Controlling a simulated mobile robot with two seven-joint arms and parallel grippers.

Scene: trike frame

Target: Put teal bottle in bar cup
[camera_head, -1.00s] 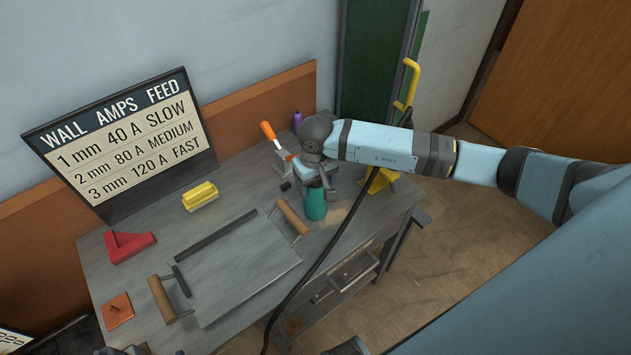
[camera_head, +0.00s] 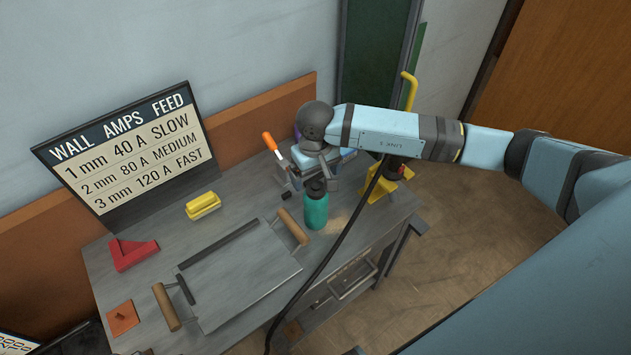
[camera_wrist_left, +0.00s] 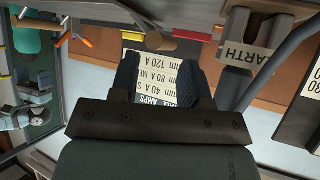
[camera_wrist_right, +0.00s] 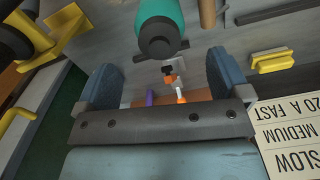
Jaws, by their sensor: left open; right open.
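The teal bottle (camera_head: 316,206) with a dark cap stands upright on the grey workbench, near its right end. My right gripper (camera_head: 309,180) is open and empty just behind the bottle's cap. In the right wrist view, the bottle (camera_wrist_right: 160,22) shows cap-first beyond the open fingers (camera_wrist_right: 165,78), not between them. My left gripper (camera_wrist_left: 158,78) is open and empty in the left wrist view, with the lettered board behind its fingers. Teal shows at that view's top left corner (camera_wrist_left: 27,40). I cannot make out a bar cup in any view.
The workbench (camera_head: 140,262) also holds a metal plate with wooden handles (camera_head: 240,278), a yellow block (camera_head: 203,205), a red angle piece (camera_head: 132,253) and an orange-handled tool (camera_head: 271,142). A yellow stand (camera_head: 392,182) is at its right edge. A dark cable runs past the bottle.

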